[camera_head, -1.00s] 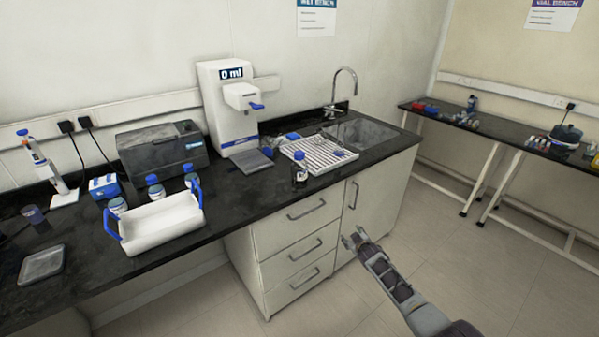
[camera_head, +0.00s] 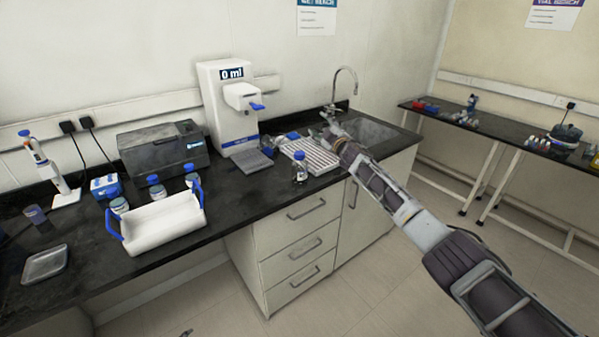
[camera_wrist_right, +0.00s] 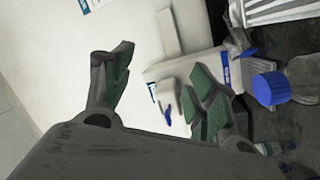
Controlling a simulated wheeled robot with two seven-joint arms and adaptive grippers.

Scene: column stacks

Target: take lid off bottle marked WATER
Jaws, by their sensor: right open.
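A small clear bottle with a blue lid (camera_head: 300,172) stands upright at the counter's front edge, by the white drying rack. Its label is too small to read. In the right wrist view a bottle's blue lid (camera_wrist_right: 272,88) shows at the right, beside the fingers and not between them. My right gripper (camera_head: 328,124) is open and empty, above the counter near the rack and sink, behind and to the right of that bottle. Its spread green-padded fingers show in the wrist view (camera_wrist_right: 160,82). A grey tip at the bottom edge seems to be my left gripper (camera_head: 187,333). Several other blue-lidded bottles (camera_head: 157,187) stand behind the white carrier.
The white carrier with blue handles (camera_head: 165,222) stands at the counter's left front. A white dispenser (camera_head: 228,105) reading 0 ml stands at the back. The drying rack (camera_head: 318,160) and tap (camera_head: 341,85) are near my right gripper. Counter between carrier and bottle is clear.

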